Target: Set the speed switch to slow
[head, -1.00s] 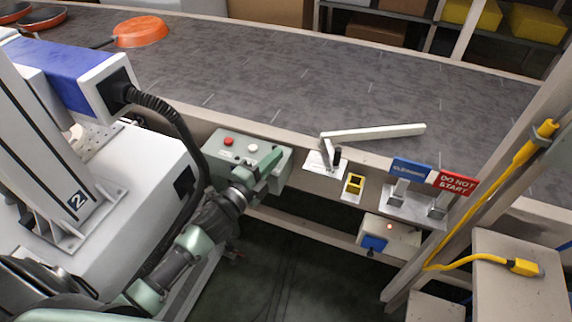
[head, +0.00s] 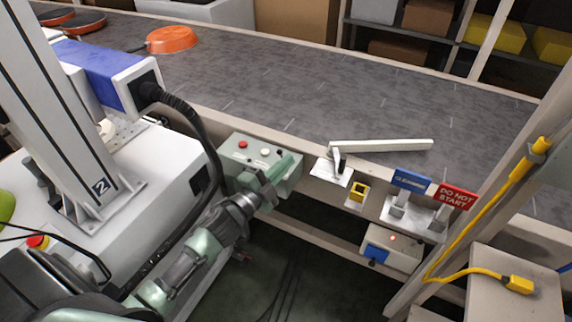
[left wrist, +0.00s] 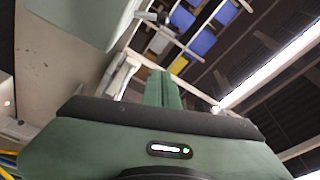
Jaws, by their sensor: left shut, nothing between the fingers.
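A grey-green control box (head: 233,159) is fixed to the near side of the conveyor frame. A red button (head: 242,145) and a white button (head: 265,152) show on its top. My left gripper (head: 287,165) is shut and empty, at the right part of the box face, and covers part of it. I cannot tell whether it touches the box. No speed switch can be made out; that part of the box is behind the gripper. In the left wrist view, the shut fingers (left wrist: 163,88) point away, with a pale green surface (left wrist: 82,18) at upper left. My right gripper is not in view.
Right of the box are a white bar (head: 380,145), a yellow socket (head: 357,193), blue and red signs (head: 455,197) and a lower box with a blue part (head: 392,247). A post with yellow cable stands at right.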

